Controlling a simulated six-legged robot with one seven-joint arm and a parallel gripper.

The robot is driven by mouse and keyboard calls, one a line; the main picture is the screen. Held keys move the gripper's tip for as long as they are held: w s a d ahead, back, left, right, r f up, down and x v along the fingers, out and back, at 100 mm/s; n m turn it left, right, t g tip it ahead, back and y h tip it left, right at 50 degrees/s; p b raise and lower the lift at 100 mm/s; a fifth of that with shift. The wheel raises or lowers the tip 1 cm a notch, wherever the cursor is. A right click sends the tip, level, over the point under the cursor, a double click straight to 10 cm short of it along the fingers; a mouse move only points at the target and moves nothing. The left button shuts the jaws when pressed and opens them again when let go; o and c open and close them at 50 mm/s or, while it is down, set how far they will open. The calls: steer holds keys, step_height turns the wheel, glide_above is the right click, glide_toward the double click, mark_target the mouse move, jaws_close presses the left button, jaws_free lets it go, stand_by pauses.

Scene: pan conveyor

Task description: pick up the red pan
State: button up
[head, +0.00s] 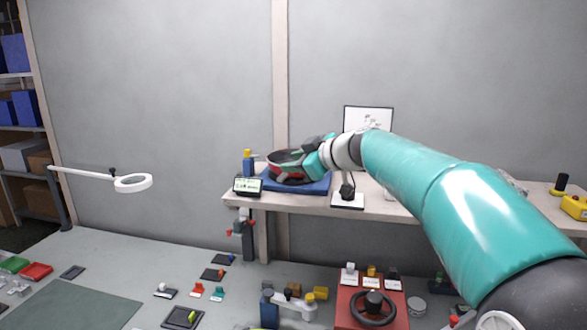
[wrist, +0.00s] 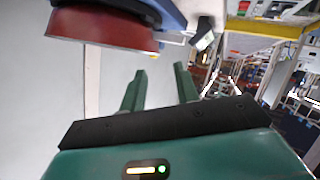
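The red pan (head: 282,168) has a red outside and a dark inside, and stands on a blue pad (head: 318,187) on the raised shelf. It shows in the wrist view as a red body (wrist: 100,27) at the upper left, partly cut off by the frame. My gripper (head: 306,163) is at the pan's right side in the head view and hides part of it. In the wrist view my gripper (wrist: 160,72) has its two green fingers apart, with nothing between them. The pan lies beyond the fingertips, up and to the left.
A small display (head: 247,186) and a blue-and-yellow bottle (head: 247,163) stand left of the pan on the shelf (head: 240,200). A black-and-white device (head: 347,198) stands to the right. The workbench below holds a red box with a black wheel (head: 372,308) and small parts.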

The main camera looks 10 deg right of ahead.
mark_target(273, 165)
steer(key=x, duration=0.7)
steer(key=shift+w+d+f, duration=0.1)
steer(key=shift+d, duration=0.25)
jaws_close()
